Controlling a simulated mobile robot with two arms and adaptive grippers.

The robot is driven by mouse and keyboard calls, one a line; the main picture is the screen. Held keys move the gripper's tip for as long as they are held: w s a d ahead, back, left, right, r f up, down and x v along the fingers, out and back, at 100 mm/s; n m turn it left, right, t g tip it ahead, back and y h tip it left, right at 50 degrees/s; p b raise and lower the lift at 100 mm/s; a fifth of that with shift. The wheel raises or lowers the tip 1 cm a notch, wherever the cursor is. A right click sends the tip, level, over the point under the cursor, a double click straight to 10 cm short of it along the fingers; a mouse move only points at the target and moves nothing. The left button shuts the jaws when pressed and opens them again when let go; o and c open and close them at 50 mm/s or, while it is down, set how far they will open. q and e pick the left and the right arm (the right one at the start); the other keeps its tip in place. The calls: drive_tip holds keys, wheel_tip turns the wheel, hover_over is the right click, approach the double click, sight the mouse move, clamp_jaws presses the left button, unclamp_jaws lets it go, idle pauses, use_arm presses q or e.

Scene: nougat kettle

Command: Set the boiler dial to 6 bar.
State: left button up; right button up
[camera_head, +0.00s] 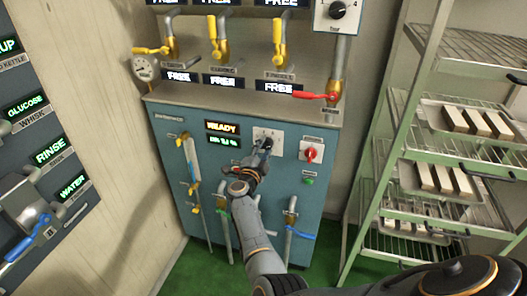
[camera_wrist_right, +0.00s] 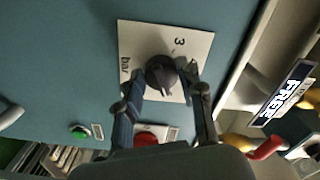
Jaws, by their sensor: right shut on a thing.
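The boiler is a blue cabinet (camera_head: 235,190) in the head view. Its dial (camera_wrist_right: 162,70) is a dark round knob on a white plate (camera_wrist_right: 135,35) marked "bar", with a "3" legible in the right wrist view. My right gripper (camera_head: 263,146) is at the dial plate (camera_head: 275,132), its two fingers (camera_wrist_right: 166,82) shut on the knob from either side. The knob's pointer and most scale marks are hard to read. My left gripper is in neither view.
An amber "READY" display (camera_head: 222,127) and a small green readout (camera_head: 225,142) sit left of the dial. A red rotary switch (camera_head: 311,152) is at its right, above a green button (camera_head: 308,181). Valve pipes line the cabinet. A tray rack (camera_head: 375,195) stands right.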

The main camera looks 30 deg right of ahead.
drive_tip(key=shift+m, duration=0.3)
drive_tip(key=o, duration=1.2)
drive_tip(key=shift+w, duration=0.1)
drive_tip(key=shift+c, duration=0.2)
